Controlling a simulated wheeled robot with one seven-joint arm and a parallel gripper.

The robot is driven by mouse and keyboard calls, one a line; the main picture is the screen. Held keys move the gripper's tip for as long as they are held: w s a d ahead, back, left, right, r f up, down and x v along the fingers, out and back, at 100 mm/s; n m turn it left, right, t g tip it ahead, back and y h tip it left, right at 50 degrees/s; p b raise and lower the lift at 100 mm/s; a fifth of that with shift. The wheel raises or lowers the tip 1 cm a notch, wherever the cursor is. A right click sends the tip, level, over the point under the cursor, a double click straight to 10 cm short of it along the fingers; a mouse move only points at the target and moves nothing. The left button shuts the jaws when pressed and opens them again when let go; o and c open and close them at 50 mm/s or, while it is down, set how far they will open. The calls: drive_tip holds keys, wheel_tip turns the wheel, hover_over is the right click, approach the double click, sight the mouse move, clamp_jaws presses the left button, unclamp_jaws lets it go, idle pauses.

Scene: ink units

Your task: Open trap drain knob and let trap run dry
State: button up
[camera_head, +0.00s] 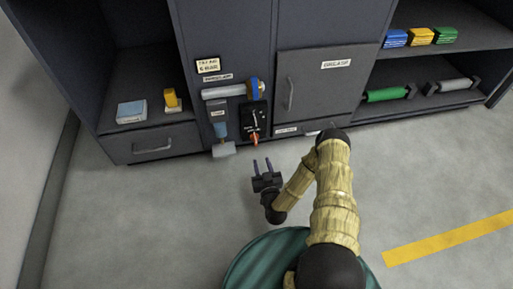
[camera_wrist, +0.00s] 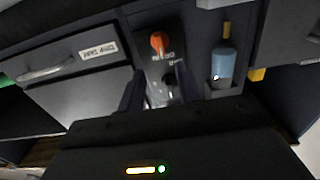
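The orange knob (camera_head: 254,139) sits low on a black panel (camera_head: 257,117) in the cabinet's middle bay. In the wrist view the orange knob (camera_wrist: 158,41) shows at the top centre, beyond my fingertips. My gripper (camera_head: 262,163) is open and empty, just in front of and below the knob in the head view, apart from it. In the wrist view my gripper (camera_wrist: 158,84) has its two dark fingers spread, with the lower part of the panel between them. The knob's exact turn cannot be read.
A pale horizontal cylinder (camera_head: 223,91) is above. A closed cabinet door (camera_head: 315,95) is to the right. Yellow and blue items stand on the left shelf. The grey floor (camera_head: 170,220) is open.

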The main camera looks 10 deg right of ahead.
sight(256, 143)
drive_tip(key=w+b, duration=0.5)
drive_tip(key=w, duration=0.4)
drive_tip(key=shift+w+f, duration=0.15)
drive_tip(key=shift+w, duration=0.25)
drive_tip(key=shift+w+r, duration=0.2)
drive_tip(key=shift+w, duration=0.2)
drive_tip(key=shift+c, duration=0.4)
clamp_jaws()
